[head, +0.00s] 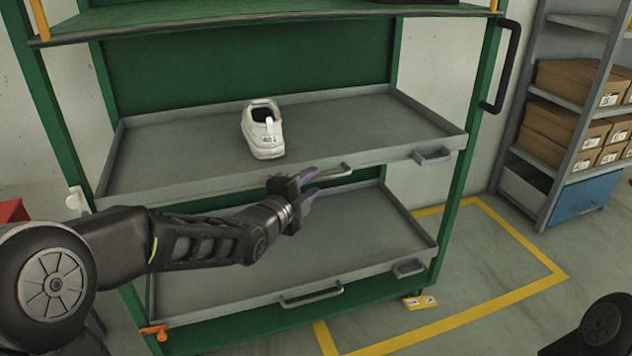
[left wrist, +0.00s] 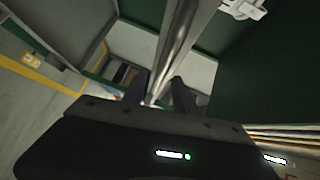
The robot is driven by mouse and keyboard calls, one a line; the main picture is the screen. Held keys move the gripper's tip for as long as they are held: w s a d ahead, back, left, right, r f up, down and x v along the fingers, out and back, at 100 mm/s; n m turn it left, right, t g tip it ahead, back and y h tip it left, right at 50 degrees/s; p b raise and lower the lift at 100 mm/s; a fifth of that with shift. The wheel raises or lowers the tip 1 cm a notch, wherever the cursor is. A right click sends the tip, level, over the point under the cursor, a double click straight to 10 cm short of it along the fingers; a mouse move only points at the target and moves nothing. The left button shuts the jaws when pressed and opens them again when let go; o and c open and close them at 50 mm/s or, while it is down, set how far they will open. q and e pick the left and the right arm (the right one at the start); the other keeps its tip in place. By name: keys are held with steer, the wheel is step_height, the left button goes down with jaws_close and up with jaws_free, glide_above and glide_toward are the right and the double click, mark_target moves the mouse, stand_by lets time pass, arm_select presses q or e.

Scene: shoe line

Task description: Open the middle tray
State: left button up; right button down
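The middle tray (head: 190,147) is a grey metal tray in the green rack, its front edge about level with the rack's front posts. A white shoe (head: 264,130) stands in it; a white item, possibly the shoe, shows at the top of the left wrist view (left wrist: 243,8). The tray's bar handle (head: 338,173) is on the front edge, its left part hidden by my gripper. My left gripper (head: 309,184) is at this handle, fingers apart. In the left wrist view a metal bar (left wrist: 178,40) runs toward the space between the fingers (left wrist: 160,92); contact cannot be told. My right gripper is out of view.
A lower grey tray (head: 210,285) with its own handle (head: 312,296) sits below. A shelf (head: 250,27) is above. A dark upright handle (head: 507,68) is on the right post. A shelf of brown boxes (head: 565,122) stands right.

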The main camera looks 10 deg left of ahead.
mark_target(314, 180)
arm_select(q)
steer(key=shift+x, duration=1.55)
steer(key=shift+c, duration=0.3)
jaws_close()
